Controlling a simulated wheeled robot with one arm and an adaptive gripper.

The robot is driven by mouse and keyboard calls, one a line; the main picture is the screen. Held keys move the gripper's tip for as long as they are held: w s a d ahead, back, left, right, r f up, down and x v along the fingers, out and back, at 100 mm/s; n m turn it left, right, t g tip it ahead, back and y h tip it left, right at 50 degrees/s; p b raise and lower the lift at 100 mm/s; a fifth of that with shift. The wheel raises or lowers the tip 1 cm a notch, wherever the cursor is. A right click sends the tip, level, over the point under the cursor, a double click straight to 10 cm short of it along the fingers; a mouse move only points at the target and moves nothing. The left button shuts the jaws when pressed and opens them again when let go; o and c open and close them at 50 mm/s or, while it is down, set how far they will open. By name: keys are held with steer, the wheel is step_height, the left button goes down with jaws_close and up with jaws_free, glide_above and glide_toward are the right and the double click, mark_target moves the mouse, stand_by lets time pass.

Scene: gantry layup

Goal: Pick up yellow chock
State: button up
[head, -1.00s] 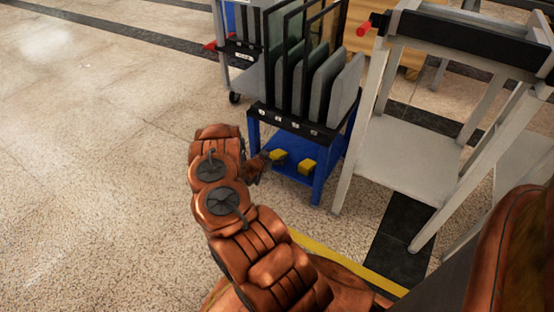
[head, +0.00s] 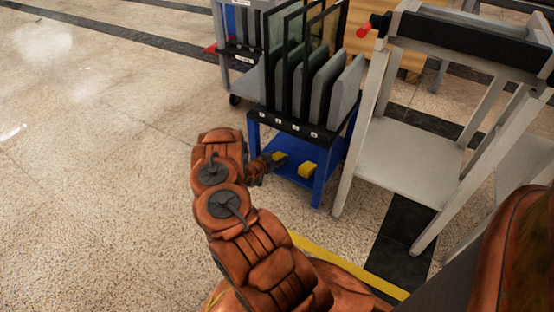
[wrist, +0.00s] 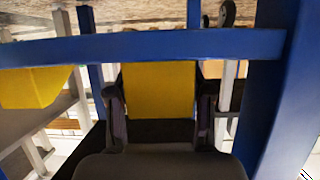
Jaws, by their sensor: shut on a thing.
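Two yellow chocks rest at the lower blue shelf (head: 292,172) of the rack in the head view. My gripper (head: 270,162) reaches in from the left to the left-hand chock (head: 279,156). In the wrist view my gripper (wrist: 160,108) is shut on this yellow chock (wrist: 160,85), with one dark finger at each side of it. A blue bar (wrist: 140,46) crosses in front of its upper part in that view. The other yellow chock (head: 307,169) sits apart to the right; it also shows at the left of the wrist view (wrist: 30,90). Whether the held chock touches the shelf cannot be told.
The blue rack's legs (head: 319,188) and upper deck enclose the shelf closely. Upright grey and glass panels (head: 344,90) stand on top. A grey metal frame cart (head: 400,155) is close on the right. The floor (head: 90,180) to the left is clear.

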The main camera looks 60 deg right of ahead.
mark_target(277, 156)
steer(key=shift+r+p, duration=0.4)
steer(key=shift+r, duration=0.2)
step_height(277, 156, up, 3)
steer(key=shift+f+p, duration=0.1)
steer(key=shift+p, duration=0.8)
steer(key=s+a+p, duration=0.1)
steer(key=s+a, duration=0.1)
steer(key=a, duration=0.2)
steer(key=s+a+p, duration=0.1)
steer(key=s+a, duration=0.2)
steer(key=a, duration=0.2)
steer(key=s+a+r+p, duration=0.1)
steer(key=s+a+p, duration=0.1)
steer(key=s+a, duration=0.1)
steer(key=shift+s+a, duration=0.25)
steer(key=shift+a, duration=0.5)
